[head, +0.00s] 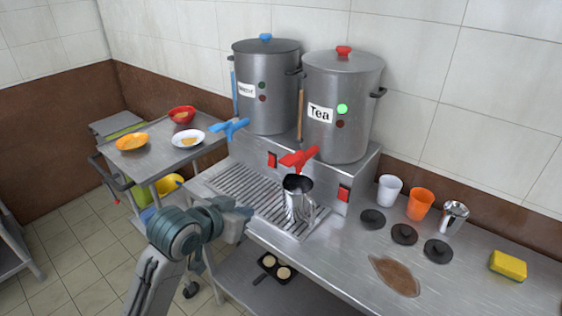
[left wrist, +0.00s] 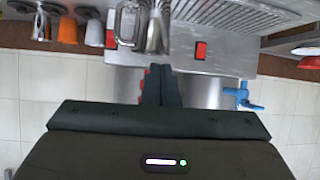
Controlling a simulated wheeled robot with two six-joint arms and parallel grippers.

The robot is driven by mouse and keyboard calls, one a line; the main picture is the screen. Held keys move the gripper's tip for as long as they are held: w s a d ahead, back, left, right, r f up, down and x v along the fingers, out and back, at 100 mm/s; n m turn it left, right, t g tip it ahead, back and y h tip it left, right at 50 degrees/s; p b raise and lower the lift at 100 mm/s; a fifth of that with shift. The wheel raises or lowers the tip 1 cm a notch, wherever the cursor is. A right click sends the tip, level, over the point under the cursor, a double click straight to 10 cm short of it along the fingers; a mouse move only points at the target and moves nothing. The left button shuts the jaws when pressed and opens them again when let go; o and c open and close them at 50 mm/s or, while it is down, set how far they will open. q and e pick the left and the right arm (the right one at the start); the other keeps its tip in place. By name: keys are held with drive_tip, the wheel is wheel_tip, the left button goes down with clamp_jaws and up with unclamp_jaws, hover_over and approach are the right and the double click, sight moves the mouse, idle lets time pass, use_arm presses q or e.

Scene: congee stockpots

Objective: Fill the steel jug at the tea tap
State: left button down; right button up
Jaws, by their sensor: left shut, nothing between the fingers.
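The steel jug (head: 297,203) stands upright on the drip grate under the red tea tap (head: 299,159), its dark mouth up and its handle to the right. Its contents are too dark to tell, and I see no stream. The tea stockpot (head: 340,120) has a "Tea" label, a lit green lamp and a dark red one. My left gripper (head: 247,214) is left of the jug, shut and empty, apart from it. In the upside-down left wrist view, its fingers (left wrist: 159,85) are together below the jug (left wrist: 148,30). My right gripper does not show.
A second stockpot (head: 264,90) with a blue tap (head: 229,129) stands left. Red switches (head: 343,194) are on the base. Cups (head: 420,204), black lids (head: 404,234), a brown spill (head: 395,275) and a yellow sponge (head: 508,265) lie right. A bowl cart (head: 165,158) stands left.

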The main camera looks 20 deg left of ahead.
use_arm(q)
drive_tip(key=w+d+r+m+t+h, duration=0.1)
drive_tip(key=w+r, duration=0.3)
drive_tip(key=r, duration=0.9)
drive_tip(key=shift+r+t+h, duration=0.4)
drive_tip(key=shift+t+h, duration=0.2)
drive_tip(key=shift+t, duration=0.2)
drive_tip(key=shift+w+d, duration=0.1)
drive_tip(key=p, duration=0.2)
hover_over(293, 159)
drive_tip(key=s+a, duration=0.2)
drive_tip(key=s, duration=0.2)
wheel_tip(293, 159, down, 2)
drive_tip(key=f, duration=0.2)
drive_tip(key=w+f+p, duration=0.1)
drive_tip(key=f, duration=0.1)
drive_tip(key=shift+f, duration=0.3)
